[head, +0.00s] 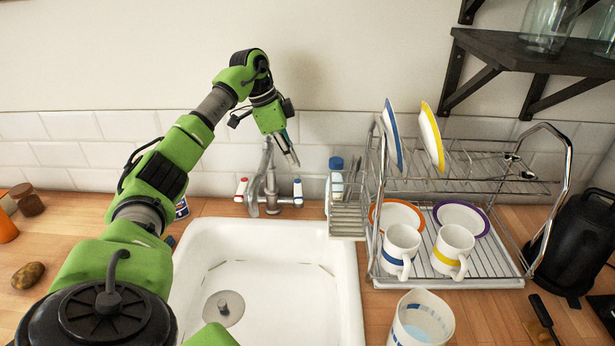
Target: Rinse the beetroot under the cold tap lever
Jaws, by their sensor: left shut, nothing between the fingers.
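The tap (268,185) stands at the back of the white sink (345,262). It has a red-marked lever (241,187) on the left and a blue-marked cold tap lever (297,190) on the right. My left gripper (293,163) is shut and empty, pointing down just above the cold lever; I cannot tell whether it touches it. I see no clear stream of water. No beetroot is recognisable in the sink, whose front part is out of frame. My right gripper is not in view.
A brownish, potato-like item (27,275) lies on the wooden counter at left. A steel dish rack (375,240) with plates and mugs stands right of the sink, a white jug (420,318) in front of it. A black kettle (575,245) is far right. Shelves (520,50) overhang the upper right.

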